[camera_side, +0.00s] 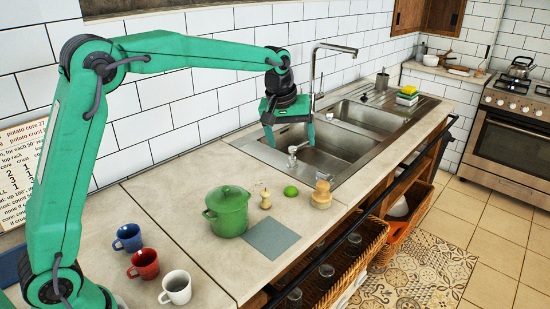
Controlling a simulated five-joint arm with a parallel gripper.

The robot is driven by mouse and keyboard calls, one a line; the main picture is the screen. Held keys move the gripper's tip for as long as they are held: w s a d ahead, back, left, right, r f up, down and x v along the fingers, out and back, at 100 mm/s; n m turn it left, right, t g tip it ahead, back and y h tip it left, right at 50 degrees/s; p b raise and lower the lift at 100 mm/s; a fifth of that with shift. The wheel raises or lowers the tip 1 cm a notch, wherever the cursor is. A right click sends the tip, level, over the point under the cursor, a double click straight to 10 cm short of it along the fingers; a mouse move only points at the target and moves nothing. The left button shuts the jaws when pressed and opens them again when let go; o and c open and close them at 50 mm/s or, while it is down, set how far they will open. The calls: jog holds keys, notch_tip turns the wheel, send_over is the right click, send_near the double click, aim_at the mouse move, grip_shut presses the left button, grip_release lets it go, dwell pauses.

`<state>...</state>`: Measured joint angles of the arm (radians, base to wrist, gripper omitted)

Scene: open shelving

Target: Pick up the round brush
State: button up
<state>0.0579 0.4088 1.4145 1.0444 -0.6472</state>
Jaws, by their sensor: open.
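What looks like the round brush (321,196), a pale wooden piece with a knobbed top, stands upright on the counter (170,205) in front of the sink, right of a green lime (291,190). My gripper (289,140) points down above the near part of the sink, behind and higher than the brush in the picture. Its two fingers are spread apart and nothing is between them. It does not touch the brush. The brush is fully in view.
A green lidded pot (227,212), a small wooden item (265,199) and a grey square (271,237) lie left of the brush. Blue (128,237), red (144,263) and white (176,287) mugs stand nearer. The steel sink (365,117) has a tall faucet (314,75).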

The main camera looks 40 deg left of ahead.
jog(key=n, duration=0.1)
send_near(321, 184)
jog(key=f, duration=0.1)
jog(key=w+f+n, duration=0.1)
jog(key=f, duration=0.1)
jog(key=w+f+n+g, duration=0.1)
jog(key=shift+w+f, duration=0.1)
jog(key=shift+f, duration=0.25)
jog(key=shift+f, duration=0.1)
jog(key=shift+w+f, duration=0.2)
jog(key=shift+f, duration=1)
jog(key=shift+f, duration=0.1)
jog(key=shift+w+d+f, duration=0.1)
jog(key=shift+w+f, duration=0.05)
jog(key=shift+f, duration=1.1)
jog(key=shift+w+d+f, duration=0.1)
jog(key=shift+w+f, duration=0.1)
jog(key=shift+f, duration=1)
jog(key=shift+c, duration=0.4)
jog(key=c, duration=1)
